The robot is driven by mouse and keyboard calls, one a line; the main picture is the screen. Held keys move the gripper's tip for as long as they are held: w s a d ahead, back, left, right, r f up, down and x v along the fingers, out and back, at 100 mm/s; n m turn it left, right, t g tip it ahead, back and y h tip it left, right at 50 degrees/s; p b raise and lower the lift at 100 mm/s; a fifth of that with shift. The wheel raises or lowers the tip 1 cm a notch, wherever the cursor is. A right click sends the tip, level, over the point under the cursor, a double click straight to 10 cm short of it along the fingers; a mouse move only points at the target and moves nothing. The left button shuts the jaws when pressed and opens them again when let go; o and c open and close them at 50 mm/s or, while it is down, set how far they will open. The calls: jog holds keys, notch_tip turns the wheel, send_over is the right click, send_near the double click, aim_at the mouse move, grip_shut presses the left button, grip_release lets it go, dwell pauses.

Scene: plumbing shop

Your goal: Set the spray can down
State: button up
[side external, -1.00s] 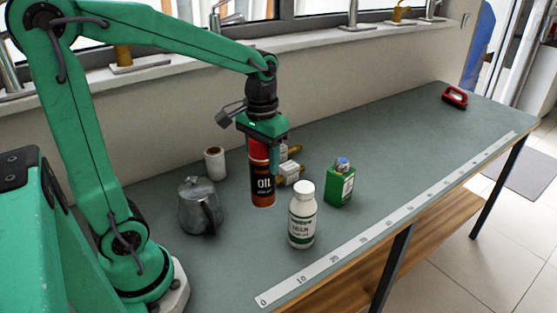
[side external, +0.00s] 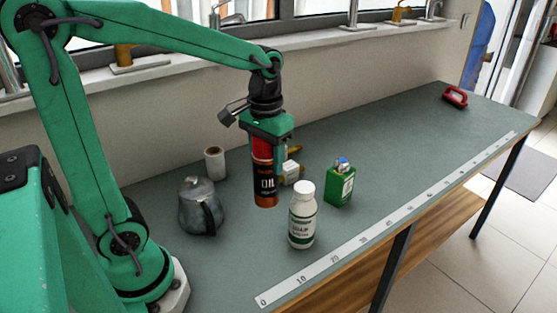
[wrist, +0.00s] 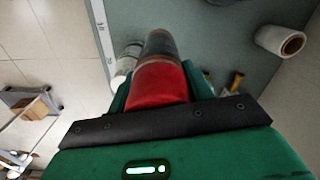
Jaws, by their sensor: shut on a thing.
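The spray can (side external: 265,184), red on top with a black OIL label and an orange lower band, hangs upright below my gripper (side external: 268,152). My gripper is shut around its red upper part. In the wrist view the can (wrist: 158,82) points away between the fingers. Its base is close to the grey-green bench top (side external: 372,135); I cannot tell whether it touches.
A metal jug (side external: 197,208) and white roll (side external: 214,163) stand left of the can. A white bottle (side external: 302,218) and green container (side external: 340,185) stand right; white-and-brass fittings (side external: 292,170) lie behind. The bench's far right is mostly clear, with a red-handled tool (side external: 455,97).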

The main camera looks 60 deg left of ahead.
jog(key=shift+w+a+r, duration=0.1)
jog(key=shift+w+r, duration=0.15)
jog(key=shift+w, duration=0.35)
jog(key=w+a+r+n, duration=0.1)
jog(key=w+a, duration=0.2)
jog(key=w, duration=0.5)
jog(key=w+a+r+n, duration=0.1)
jog(key=w+a+r, duration=0.1)
jog(key=w, duration=0.6)
jog(key=w+a+f+n, duration=0.2)
jog(key=w+a+f, duration=0.2)
jog(key=w+a, duration=0.4)
jog(key=shift+w+a, duration=0.2)
jog(key=shift+w, duration=2.05)
jog(key=shift+f, duration=0.1)
notch_tip(320, 180, down, 10)
jog(key=shift+f, duration=0.15)
